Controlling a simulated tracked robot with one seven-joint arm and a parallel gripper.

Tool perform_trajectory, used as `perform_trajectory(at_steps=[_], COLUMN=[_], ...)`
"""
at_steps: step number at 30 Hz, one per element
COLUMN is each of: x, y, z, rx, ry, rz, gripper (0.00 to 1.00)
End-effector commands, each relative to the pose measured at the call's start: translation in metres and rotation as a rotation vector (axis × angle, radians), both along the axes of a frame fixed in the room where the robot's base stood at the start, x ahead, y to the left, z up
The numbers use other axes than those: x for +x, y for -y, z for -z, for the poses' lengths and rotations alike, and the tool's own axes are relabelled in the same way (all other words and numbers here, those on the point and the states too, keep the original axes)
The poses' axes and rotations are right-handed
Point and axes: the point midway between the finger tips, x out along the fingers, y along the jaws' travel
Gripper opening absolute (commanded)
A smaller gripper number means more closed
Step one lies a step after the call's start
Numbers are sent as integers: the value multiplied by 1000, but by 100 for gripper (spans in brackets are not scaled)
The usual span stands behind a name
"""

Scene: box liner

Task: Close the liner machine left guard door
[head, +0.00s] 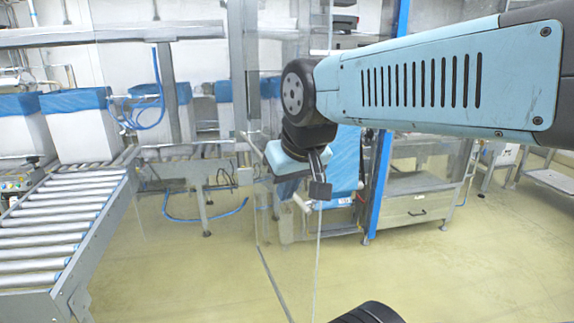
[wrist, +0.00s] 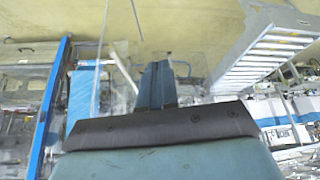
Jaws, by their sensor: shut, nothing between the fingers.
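The left guard door seems to be the clear panel (head: 292,262) in the middle of the head view, standing out from the machine at an angle. Its thin bright edge runs down to the floor below my gripper. My gripper (head: 319,188) is shut and empty, pointing down at the upper part of this edge. A pale cylindrical part (head: 302,203) shows just left of the fingertips; I cannot tell if it is a handle. In the wrist view my shut fingers (wrist: 157,72) overlap the see-through panel (wrist: 118,82). Whether they touch it is unclear.
A roller conveyor (head: 65,225) with blue-lined white boxes (head: 75,130) stands at the left. A blue post (head: 380,185) and a grey cabinet (head: 412,212) stand behind at the right. The yellow floor (head: 180,285) in front is clear.

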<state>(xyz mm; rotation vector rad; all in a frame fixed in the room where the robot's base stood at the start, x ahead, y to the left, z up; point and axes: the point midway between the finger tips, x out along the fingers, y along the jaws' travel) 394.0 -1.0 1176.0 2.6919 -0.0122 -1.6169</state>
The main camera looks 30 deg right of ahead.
Motion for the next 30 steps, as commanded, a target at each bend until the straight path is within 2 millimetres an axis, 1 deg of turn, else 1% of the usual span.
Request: perform_trajectory(at_steps=[2, 5, 8, 14, 15, 17, 21, 24, 27, 30], x=[8, 24, 49, 104, 116, 133, 175, 201, 222, 237], y=[4, 7, 19, 45, 50, 57, 73, 83, 90, 95], z=[-1, -3, -5, -5, -5, -3, 3, 9, 14, 18], rx=[-14, -50, -100, -208, -229, -260, -327, -366, -396, -416], ry=[-10, -29, -50, -79, -82, -87, -89, -86, -81, -76], rz=[13, 44, 88, 176, 191, 211, 254, 276, 292, 301], gripper=[0, 0, 0, 0, 0, 0, 0, 0, 0, 0])
